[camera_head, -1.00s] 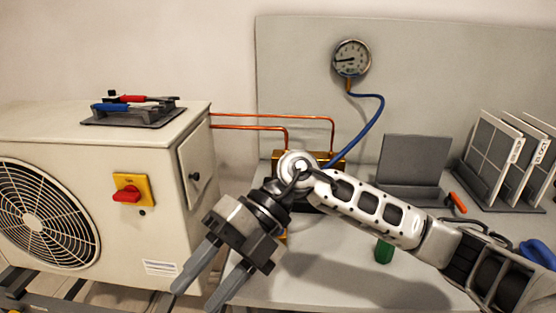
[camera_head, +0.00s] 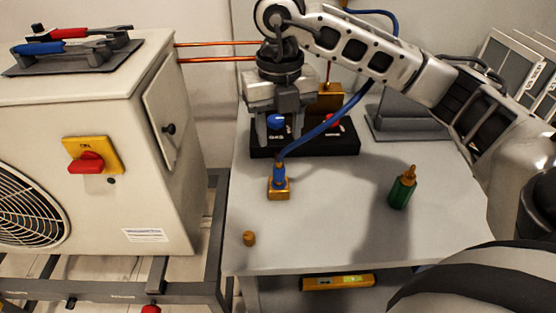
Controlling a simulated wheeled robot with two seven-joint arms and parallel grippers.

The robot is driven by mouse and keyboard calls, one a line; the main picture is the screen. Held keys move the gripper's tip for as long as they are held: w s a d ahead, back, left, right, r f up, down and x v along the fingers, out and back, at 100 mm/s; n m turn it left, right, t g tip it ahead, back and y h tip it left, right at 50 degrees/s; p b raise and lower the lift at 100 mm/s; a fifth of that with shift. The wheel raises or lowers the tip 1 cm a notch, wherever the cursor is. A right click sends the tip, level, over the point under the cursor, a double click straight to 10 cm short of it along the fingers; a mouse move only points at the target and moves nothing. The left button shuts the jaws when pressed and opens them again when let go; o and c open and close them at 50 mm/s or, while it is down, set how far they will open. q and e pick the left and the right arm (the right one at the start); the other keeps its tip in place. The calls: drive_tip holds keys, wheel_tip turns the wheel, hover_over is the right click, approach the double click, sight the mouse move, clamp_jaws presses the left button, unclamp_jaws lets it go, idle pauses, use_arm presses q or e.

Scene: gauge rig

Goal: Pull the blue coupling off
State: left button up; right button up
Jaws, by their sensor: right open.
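The blue coupling (camera_head: 279,173) stands upright on a brass fitting (camera_head: 278,190) on the grey bench. A blue hose (camera_head: 325,125) runs up from it to the right, behind my right arm. My right gripper (camera_head: 278,140) points down, open, behind and above the coupling in the picture. Its fingers hang in front of the black valve base (camera_head: 335,142), apart from the coupling. A blue knob (camera_head: 276,122) shows between the fingers; I see nothing gripped. My left gripper is not in view.
A small brass cap (camera_head: 249,239) lies near the bench's front edge. A green bottle (camera_head: 402,188) stands to the right. The outdoor unit (camera_head: 130,210) stands at left, with copper pipes (camera_head: 220,58) behind. The front middle of the bench is clear.

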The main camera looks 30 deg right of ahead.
sight(279, 161)
wheel_tip(279, 161, down, 10)
drive_tip(key=shift+r, duration=0.15)
idle(0.3)
clamp_jaws()
